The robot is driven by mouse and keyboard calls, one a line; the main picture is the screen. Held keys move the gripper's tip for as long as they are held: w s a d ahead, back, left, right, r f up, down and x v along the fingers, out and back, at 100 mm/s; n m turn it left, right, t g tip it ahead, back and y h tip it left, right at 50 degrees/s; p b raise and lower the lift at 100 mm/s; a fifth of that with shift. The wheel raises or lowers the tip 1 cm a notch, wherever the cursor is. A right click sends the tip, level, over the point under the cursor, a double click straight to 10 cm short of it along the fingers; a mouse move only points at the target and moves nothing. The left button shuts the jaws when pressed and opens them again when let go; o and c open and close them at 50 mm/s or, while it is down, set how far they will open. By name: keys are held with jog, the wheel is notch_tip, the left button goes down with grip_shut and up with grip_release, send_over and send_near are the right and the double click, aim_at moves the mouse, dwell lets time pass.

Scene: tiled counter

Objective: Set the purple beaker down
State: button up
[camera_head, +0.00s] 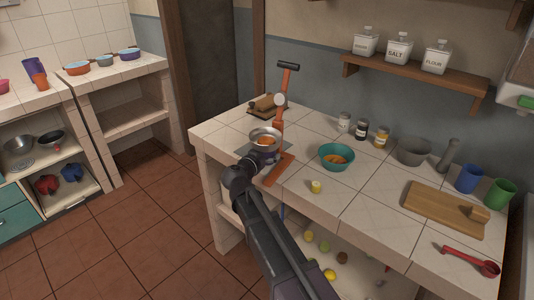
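A purple beaker (33,67) stands on the tiled counter at the far left, next to an orange cup (40,81). My arm reaches up from the bottom middle, and its dark end with my gripper (248,160) is at the near side of a metal pot (265,133) on the right-hand counter. My gripper is far from the purple beaker. Its fingers are too small and dark to make out, and I see no purple thing at it.
An orange stand (279,125) rises by the pot. A teal bowl (336,157), jars, a grey mortar (412,151), blue and green cups, a cutting board (444,209) and a red ladle (472,261) occupy the right counter. Coloured pans (104,61) line the left counter. Open floor lies between.

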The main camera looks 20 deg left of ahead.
jog(key=shift+f, duration=0.15)
jog(key=shift+f+b, duration=0.15)
jog(key=shift+b, duration=0.15)
jog(key=p+v, duration=0.2)
jog(key=v, duration=1.2)
jog(key=shift+w+d, duration=0.1)
jog(key=shift+d, duration=0.1)
